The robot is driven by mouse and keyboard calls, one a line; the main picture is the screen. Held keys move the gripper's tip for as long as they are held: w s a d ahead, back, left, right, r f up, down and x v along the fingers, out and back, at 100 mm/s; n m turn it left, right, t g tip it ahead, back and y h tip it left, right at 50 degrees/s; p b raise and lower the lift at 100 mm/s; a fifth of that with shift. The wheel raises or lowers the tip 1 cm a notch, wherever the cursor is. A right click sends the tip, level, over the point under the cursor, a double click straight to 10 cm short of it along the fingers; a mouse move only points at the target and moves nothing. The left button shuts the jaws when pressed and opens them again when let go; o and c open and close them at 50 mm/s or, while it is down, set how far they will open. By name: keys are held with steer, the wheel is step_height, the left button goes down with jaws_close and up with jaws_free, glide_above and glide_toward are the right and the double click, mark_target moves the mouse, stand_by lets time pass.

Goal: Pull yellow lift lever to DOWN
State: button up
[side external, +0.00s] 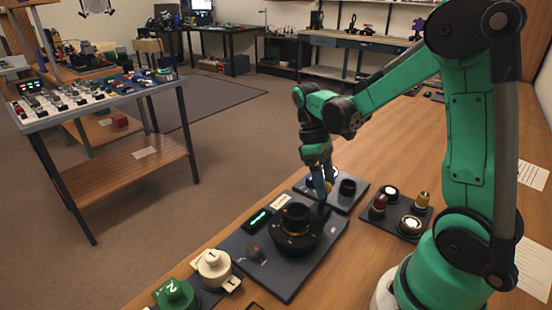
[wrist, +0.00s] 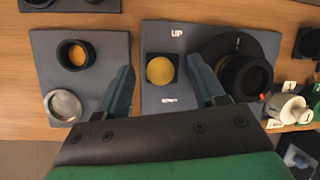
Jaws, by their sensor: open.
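In the wrist view, the yellow lift lever (wrist: 160,70) shows end-on as a round yellow knob over a small black square base. It sits on a grey plate (wrist: 156,40), between a label reading UP above and a blurred label below. My gripper (wrist: 161,63) is open, with one blue finger on each side of the knob and visible gaps to both. Whether the fingertips are level with the knob is unclear. In the side view, my gripper (side external: 324,193) points down at the far edge of the black ring unit; the lever cannot be made out there.
A black ring unit (wrist: 240,72) stands close to the right finger. On the left, another plate (wrist: 50,58) carries a black cup (wrist: 76,54) and a silver disc (wrist: 63,105). A cream knob (side external: 213,268) and a green knob (side external: 175,294) stand at the near end.

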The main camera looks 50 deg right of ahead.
steer(key=shift+v, duration=2.8)
steer(key=n+t, duration=0.1)
steer(key=n, duration=0.3)
steer(key=s+n+t, duration=0.1)
steer(key=n, duration=0.4)
steer(key=n+h, duration=0.1)
steer(key=n, duration=0.3)
steer(key=shift+s+a+r+n+t, duration=0.25)
steer(key=shift+s+a+n+t, duration=0.05)
steer(key=shift+s+a+t, duration=0.1)
steer(key=n, duration=0.3)
steer(key=shift+s+t, duration=0.1)
steer(key=shift+t, duration=0.2)
steer(key=shift+f+n, duration=0.1)
steer(key=shift+n, duration=0.3)
steer(key=shift+f, duration=0.3)
steer(key=shift+s+f, duration=0.1)
steer(key=shift+f, duration=1.1)
steer(key=shift+s+f, duration=0.15)
steer(key=shift+f, duration=1.05)
